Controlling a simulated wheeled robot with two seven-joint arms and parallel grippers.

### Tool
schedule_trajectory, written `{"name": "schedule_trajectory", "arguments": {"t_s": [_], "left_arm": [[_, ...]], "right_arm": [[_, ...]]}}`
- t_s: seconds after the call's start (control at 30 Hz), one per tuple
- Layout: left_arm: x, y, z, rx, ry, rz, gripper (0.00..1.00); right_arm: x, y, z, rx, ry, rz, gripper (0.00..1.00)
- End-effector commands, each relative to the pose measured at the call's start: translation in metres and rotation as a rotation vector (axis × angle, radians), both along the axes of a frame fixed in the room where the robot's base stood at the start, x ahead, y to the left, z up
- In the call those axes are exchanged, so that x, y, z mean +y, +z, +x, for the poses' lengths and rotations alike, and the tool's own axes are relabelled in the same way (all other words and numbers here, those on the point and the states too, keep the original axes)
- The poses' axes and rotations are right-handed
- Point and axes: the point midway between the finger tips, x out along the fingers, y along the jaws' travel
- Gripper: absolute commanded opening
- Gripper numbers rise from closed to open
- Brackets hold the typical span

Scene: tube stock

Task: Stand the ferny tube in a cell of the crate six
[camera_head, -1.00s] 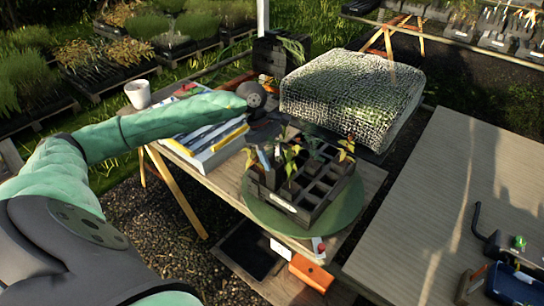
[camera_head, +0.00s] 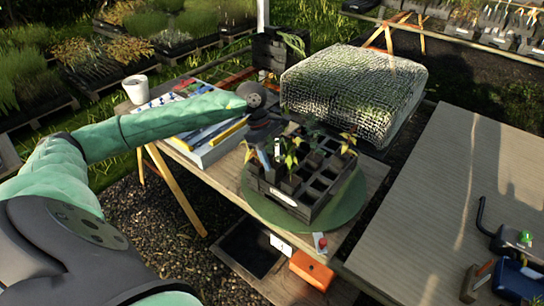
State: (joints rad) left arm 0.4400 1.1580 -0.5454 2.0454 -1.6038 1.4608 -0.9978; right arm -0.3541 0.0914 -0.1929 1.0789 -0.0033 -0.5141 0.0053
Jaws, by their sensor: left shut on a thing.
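The crate (camera_head: 316,207) is a dark box with a grid of square cells and a white label on its front, too small to read. It stands on a round green mat (camera_head: 258,208) on the wooden bench. Several leafy seedling tubes (camera_head: 290,160) stand in its left and back cells; cells to the front and right look empty. My left gripper (camera_head: 268,143) reaches down at the crate's back left corner, shut, its fingers small and dark. The thing it holds is mostly hidden among leaves, so I cannot tell whether it is inside a cell. My right gripper is out of view.
A net-covered block (camera_head: 350,88) stands behind the crate. A tray of blue and yellow items (camera_head: 215,150) lies under my left forearm. A white pot (camera_head: 136,88) is at the back left. An orange box (camera_head: 312,271) sits below the bench front. The right table (camera_head: 450,190) is largely bare.

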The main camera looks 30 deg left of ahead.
Motion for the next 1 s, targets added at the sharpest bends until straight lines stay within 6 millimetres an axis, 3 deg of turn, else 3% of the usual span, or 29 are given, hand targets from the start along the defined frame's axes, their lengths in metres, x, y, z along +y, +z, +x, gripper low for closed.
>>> {"name": "schedule_trajectory", "arguments": {"t_s": [0.93, 1.0], "left_arm": [[0.000, -0.035, 0.000, 0.001, 0.000, 0.000, 0.05], [0.000, -0.034, 0.000, 0.001, 0.000, 0.000, 0.00]], "right_arm": [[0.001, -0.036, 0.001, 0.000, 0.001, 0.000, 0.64], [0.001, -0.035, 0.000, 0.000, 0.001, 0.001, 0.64]]}}
